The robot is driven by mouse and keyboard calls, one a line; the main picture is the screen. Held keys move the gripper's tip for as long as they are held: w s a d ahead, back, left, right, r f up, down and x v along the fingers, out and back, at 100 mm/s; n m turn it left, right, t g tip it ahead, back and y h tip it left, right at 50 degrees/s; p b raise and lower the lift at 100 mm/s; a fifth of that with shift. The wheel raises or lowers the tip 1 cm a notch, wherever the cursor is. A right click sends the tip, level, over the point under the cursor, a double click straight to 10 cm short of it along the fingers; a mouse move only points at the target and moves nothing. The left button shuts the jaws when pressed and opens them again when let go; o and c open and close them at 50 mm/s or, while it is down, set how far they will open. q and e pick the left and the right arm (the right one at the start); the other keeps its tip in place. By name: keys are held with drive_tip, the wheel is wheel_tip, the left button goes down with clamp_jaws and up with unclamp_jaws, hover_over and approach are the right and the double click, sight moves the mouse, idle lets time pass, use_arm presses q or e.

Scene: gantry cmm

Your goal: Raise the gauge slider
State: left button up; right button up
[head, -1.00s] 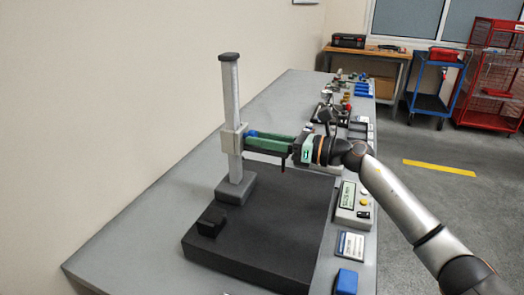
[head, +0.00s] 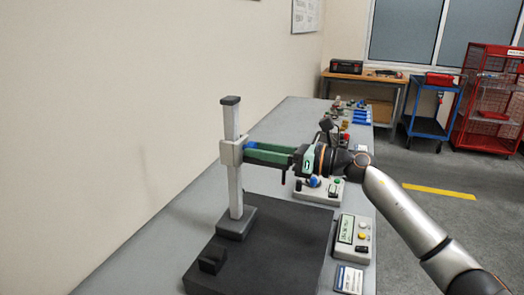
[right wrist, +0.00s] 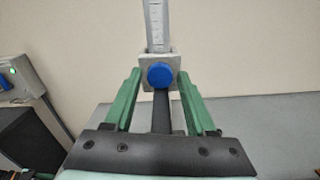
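The gauge slider (head: 231,153) is a light grey block around the upright column (head: 234,195) of a height gauge, in the upper half of the column. In the right wrist view the slider (right wrist: 146,79) carries a round blue knob (right wrist: 160,75), with a dark bar (right wrist: 161,112) below it. My right gripper (head: 252,149) reaches in from the right. My left gripper is not in view.
The gauge base (head: 236,223) stands on a dark plate (head: 280,240) with a small black block (head: 212,260). A display box (head: 353,238), a button panel (head: 330,193) and a card (head: 349,279) lie to the right. The wall (head: 130,110) is at the left.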

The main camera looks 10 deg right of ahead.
drive_tip(key=shift+o, duration=0.7)
drive_tip(key=shift+f, duration=0.1)
drive_tip(key=shift+d, duration=0.15)
use_arm(q)
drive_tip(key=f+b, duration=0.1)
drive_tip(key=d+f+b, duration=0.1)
drive_tip(key=b, duration=0.1)
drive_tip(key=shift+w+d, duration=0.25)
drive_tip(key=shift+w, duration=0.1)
use_arm(e)
drive_tip(key=v, duration=1.2)
drive_tip(key=shift+s, duration=0.15)
drive_tip(key=shift+d, duration=0.1)
